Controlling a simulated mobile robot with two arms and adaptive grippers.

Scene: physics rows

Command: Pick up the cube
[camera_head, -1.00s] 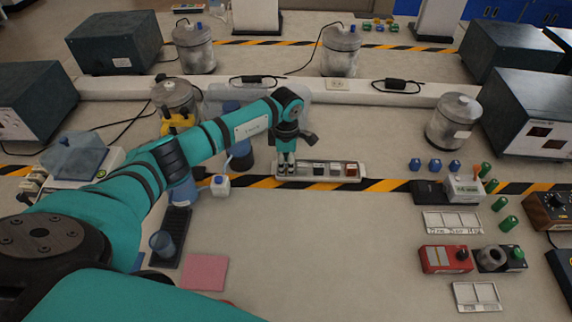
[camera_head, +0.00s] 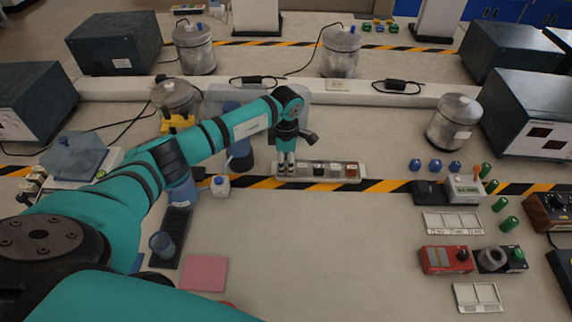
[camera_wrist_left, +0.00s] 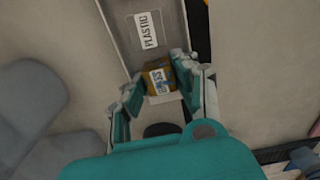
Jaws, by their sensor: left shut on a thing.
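The cube (camera_wrist_left: 158,80), brown-orange with a pale printed label, sits between the fingers of my left gripper (camera_wrist_left: 161,76) in the left wrist view. The gripper is shut on it. In the head view my left gripper (camera_head: 286,167) points down at the left end of a long pale tray (camera_head: 325,180). The fingers hide the cube there, and I cannot tell whether it is clear of the tray floor. My right gripper is not in view.
Several other small blocks, among them a reddish-brown one (camera_head: 351,171), stand in the tray right of my gripper. A metal canister (camera_head: 453,122) stands to the right. The table front centre is clear.

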